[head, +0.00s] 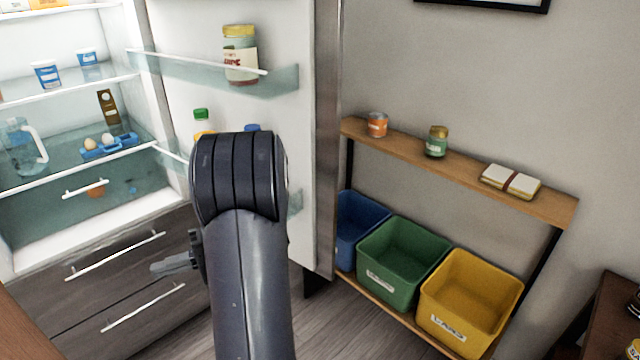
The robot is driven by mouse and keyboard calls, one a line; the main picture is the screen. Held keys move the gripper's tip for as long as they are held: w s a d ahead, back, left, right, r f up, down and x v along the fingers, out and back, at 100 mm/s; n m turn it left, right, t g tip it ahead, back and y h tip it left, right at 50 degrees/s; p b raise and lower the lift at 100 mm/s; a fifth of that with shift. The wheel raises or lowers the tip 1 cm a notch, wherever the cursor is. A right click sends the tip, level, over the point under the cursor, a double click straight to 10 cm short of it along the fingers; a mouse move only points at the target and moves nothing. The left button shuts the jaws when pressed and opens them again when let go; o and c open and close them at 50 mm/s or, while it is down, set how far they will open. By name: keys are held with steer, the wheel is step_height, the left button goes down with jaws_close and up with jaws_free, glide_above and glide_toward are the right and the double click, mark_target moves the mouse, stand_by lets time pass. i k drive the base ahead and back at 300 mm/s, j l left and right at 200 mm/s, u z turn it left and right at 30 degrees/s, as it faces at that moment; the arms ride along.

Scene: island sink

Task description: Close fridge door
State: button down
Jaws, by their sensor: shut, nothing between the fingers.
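The fridge (120,204) stands open at the left, with its lit shelves in view. Its door (326,150) is swung wide open to the right, and its inner side with door shelves faces me. A jar (240,55) stands on the upper door shelf, and a green-capped bottle (202,118) shows lower down. My arm rises in front of the door and hides part of its lower shelves. My gripper (160,266) shows left of the arm, in front of the lower drawers. It is shut and empty. I cannot tell whether it touches anything.
A narrow wooden shelf (465,172) stands against the wall right of the door. Blue (362,218), green (400,265) and yellow (468,300) bins sit on its lower level. Dark furniture (610,315) is at the lower right. Some floor (335,325) is clear below the door.

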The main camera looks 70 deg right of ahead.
mark_target(297, 97)
steer(key=k+z, duration=0.2)
steer(key=z, duration=0.2)
steer(key=k+l+z, duration=0.1)
steer(key=z, duration=0.35)
steer(key=i+l+z, duration=0.45)
steer(key=z, duration=0.25)
